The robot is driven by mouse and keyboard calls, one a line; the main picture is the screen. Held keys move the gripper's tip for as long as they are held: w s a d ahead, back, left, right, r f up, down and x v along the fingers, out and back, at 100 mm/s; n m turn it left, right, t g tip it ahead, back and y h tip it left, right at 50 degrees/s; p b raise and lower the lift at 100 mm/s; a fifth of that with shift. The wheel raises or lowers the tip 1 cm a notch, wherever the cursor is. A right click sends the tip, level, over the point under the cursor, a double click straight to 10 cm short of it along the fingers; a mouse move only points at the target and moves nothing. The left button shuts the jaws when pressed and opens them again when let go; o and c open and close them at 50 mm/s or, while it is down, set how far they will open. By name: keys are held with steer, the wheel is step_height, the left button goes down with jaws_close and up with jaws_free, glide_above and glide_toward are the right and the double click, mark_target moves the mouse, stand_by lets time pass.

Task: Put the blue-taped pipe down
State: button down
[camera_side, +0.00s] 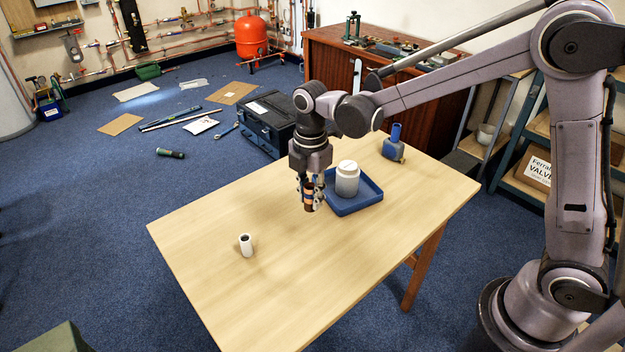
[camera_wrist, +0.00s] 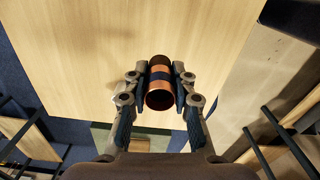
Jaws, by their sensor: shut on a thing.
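The blue-taped pipe (camera_side: 308,198) is a short copper tube, upright between the fingers of my gripper (camera_side: 312,187). In the wrist view the pipe (camera_wrist: 159,99) shows its open round end toward the camera, with a dark blue band around its middle. There my gripper (camera_wrist: 159,84) has one finger pressed on each side of it. The side view shows the pipe over the table (camera_side: 220,290), just left of the blue tray. I cannot tell the exact gap between its lower end and the tabletop.
A white hollow cylinder (camera_side: 246,246) stands toward the table's left front. A blue bottle-like item (camera_side: 394,148) stands at the back right.

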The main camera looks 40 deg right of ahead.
steer(key=s+a+f, duration=0.1)
steer(key=s+a, duration=0.1)
steer(key=s, duration=1)
steer(key=shift+n, duration=0.3)
steer(key=a+f, duration=0.2)
steer(key=a, duration=0.2)
steer(key=a+f, duration=0.2)
steer(key=a, duration=0.1)
steer(key=a+f, duration=0.3)
steer(key=a, duration=0.1)
steer(key=shift+s+a, duration=0.2)
steer(key=shift+a, duration=0.1)
steer(key=shift+f, duration=2.05)
steer(key=shift+f, duration=0.1)
steer(key=c, duration=1.1)
jaws_free()
